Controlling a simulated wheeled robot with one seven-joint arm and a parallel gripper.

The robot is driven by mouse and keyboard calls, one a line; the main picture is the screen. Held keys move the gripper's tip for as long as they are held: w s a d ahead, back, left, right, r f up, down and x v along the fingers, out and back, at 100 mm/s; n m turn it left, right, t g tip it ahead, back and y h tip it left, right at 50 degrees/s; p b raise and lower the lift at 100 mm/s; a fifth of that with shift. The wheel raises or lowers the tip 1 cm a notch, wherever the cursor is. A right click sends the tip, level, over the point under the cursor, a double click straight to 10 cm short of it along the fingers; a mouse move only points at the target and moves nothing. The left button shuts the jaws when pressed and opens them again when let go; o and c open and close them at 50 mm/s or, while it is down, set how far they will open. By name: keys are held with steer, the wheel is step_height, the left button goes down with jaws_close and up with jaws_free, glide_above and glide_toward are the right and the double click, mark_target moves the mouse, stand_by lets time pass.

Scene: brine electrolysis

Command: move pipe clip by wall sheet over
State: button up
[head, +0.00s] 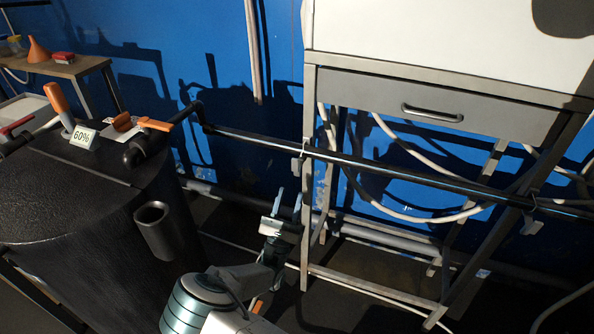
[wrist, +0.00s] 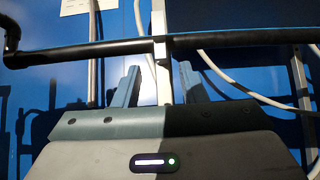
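A small grey pipe clip (head: 298,164) hangs on the long black pipe (head: 375,162), close to a metal frame leg. In the wrist view, a grey piece on the pipe (wrist: 110,51) in front of a pale upright looks like this clip (wrist: 160,48). My gripper (head: 288,203) is below the pipe and the clip, apart from them, fingers pointing up. In the wrist view its two fingers (wrist: 157,78) are spread, with nothing held between them. A pale wall sheet (wrist: 76,6) shows partly at the top left of the wrist view.
A second grey clip (head: 531,226) hangs farther right on the pipe. A black tank (head: 80,225) with a 60% label (head: 82,137) stands at the left. A metal frame with a drawer (head: 430,105) stands behind the pipe, with white hoses (head: 440,218) looping beneath.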

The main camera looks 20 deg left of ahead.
mark_target(297, 175)
steer(key=x, duration=0.8)
jaws_close()
steer(key=shift+f, duration=0.15)
